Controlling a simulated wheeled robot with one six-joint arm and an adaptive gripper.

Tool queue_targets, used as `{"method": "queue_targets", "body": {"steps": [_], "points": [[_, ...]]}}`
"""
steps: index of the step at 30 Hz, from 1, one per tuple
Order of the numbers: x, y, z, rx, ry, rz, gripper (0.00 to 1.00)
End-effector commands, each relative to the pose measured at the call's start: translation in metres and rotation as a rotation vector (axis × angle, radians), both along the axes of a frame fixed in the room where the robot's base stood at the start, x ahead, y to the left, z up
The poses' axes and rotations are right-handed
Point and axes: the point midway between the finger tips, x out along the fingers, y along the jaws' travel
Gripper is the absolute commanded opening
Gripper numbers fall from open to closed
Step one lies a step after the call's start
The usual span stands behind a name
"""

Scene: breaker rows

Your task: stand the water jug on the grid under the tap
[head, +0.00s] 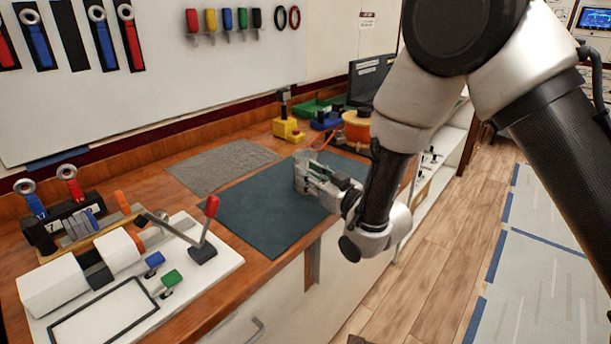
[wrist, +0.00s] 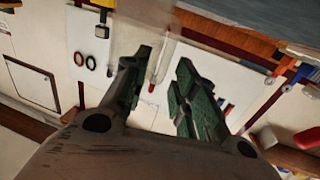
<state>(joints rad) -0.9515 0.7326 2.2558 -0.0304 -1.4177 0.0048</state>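A clear, see-through container (head: 301,172), which looks like the water jug, is at the fingers of my gripper (head: 318,180), over the dark mat in the head view. Its outline is faint, and I cannot tell whether it touches the mat. In the wrist view the two green-padded fingers of my gripper (wrist: 165,88) stand apart. A pale, see-through surface shows beside and between them. I cannot tell whether the fingers press on it. I cannot make out a tap or a grid in either view.
The dark mat (head: 256,217) lies on the wooden bench, beside a grey mat (head: 222,165). A white board with a red-knobbed lever (head: 207,225) stands at left. A yellow block (head: 288,130) and an orange round thing (head: 357,126) stand at the back. Open floor (head: 440,262) lies to the right.

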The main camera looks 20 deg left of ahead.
Motion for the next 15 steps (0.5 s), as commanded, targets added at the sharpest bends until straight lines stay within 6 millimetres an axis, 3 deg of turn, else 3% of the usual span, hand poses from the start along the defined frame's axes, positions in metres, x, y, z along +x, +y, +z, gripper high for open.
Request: {"method": "queue_targets", "body": {"steps": [1, 3, 15], "points": [[0.0, -0.0001, 0.0001, 0.0, 0.0, 0.0, 0.13], [0.0, -0.0001, 0.0001, 0.0, 0.0, 0.0, 0.0], [0.0001, -0.0003, 0.0006, 0.001, -0.001, 0.0, 0.0]]}}
